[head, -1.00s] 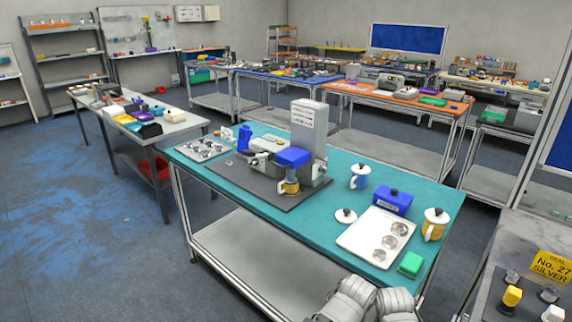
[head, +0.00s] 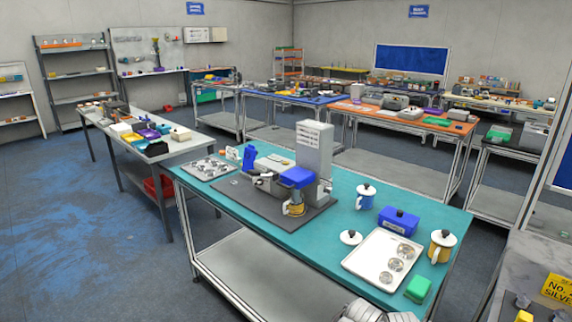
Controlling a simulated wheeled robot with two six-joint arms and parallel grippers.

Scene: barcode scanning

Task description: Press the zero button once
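No button marked zero can be made out in the head view. The teal-topped table (head: 340,240) carries a grey machine with a tall column (head: 314,150) and a blue head (head: 297,178). A yellow-banded mug (head: 296,208) stands under the blue head on a dark mat (head: 262,216). A small grey device (head: 268,180) sits left of the column; its details are too small to read. Grey rounded parts of my own body show at the bottom edge. Neither gripper can be seen.
A white tray with round wells (head: 372,268), a blue box (head: 398,224), a green block (head: 418,289) and lidded mugs (head: 442,246) crowd the table's right end. A marble-topped bench (head: 530,268) stands at right. Open blue-grey floor (head: 70,230) lies at left.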

